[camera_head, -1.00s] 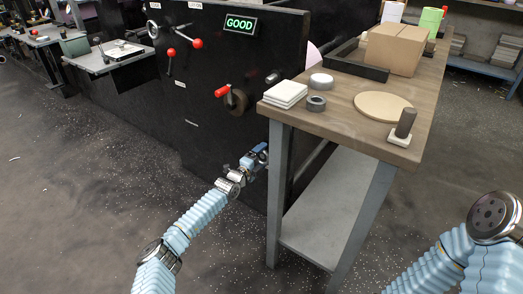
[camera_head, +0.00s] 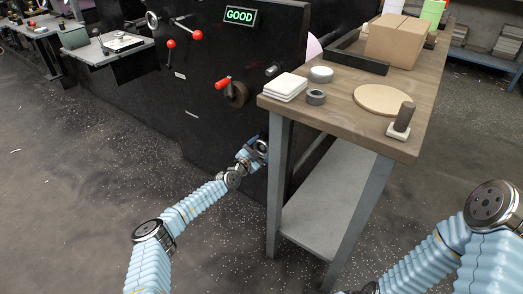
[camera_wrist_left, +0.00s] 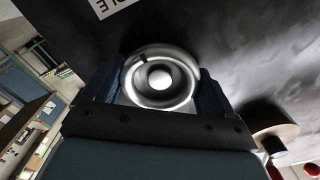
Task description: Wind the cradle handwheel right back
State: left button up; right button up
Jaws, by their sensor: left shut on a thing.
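The cradle handwheel (camera_wrist_left: 160,80) is a shiny metal ring with a pale round hub and a dark mark on its upper left rim. It sits on the black machine panel, below a partly cut-off white label. My left gripper (camera_wrist_left: 160,92) is shut on the handwheel, one dark blue finger at each side of the rim. In the head view my left gripper (camera_head: 258,150) is low on the panel, beside the table leg, and partly hides the wheel. My right arm comes in at the lower right, but its gripper is out of the picture.
A red-handled crank (camera_head: 222,83) is above the left gripper on the panel. A wooden table (camera_head: 340,100) stands close to its right, bearing white tiles (camera_head: 285,87), tape rolls and a cardboard box (camera_head: 397,44). Floor at left is clear.

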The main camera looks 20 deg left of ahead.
pick_arm(q)
jog(key=n, duration=0.3)
jog(key=shift+f+n+b, duration=0.1)
jog(key=shift+n+b, duration=0.3)
jog(key=n, duration=0.2)
jog(key=shift+n, duration=0.3)
jog(key=n, duration=0.3)
jog(key=shift+n, duration=0.3)
jog(key=n, duration=0.2)
jog(key=shift+r+n, duration=0.2)
jog(key=shift+n, duration=0.2)
jog(key=n, duration=0.3)
jog(key=shift+n+p, duration=0.35)
jog(key=shift+n, duration=0.05)
jog(key=n+p, duration=0.1)
jog(key=n, duration=0.2)
jog(key=shift+n, duration=0.3)
jog(key=n+p, duration=0.1)
jog(key=n, duration=0.3)
jog(key=shift+n+p, duration=0.9)
jog(key=shift+n, duration=1)
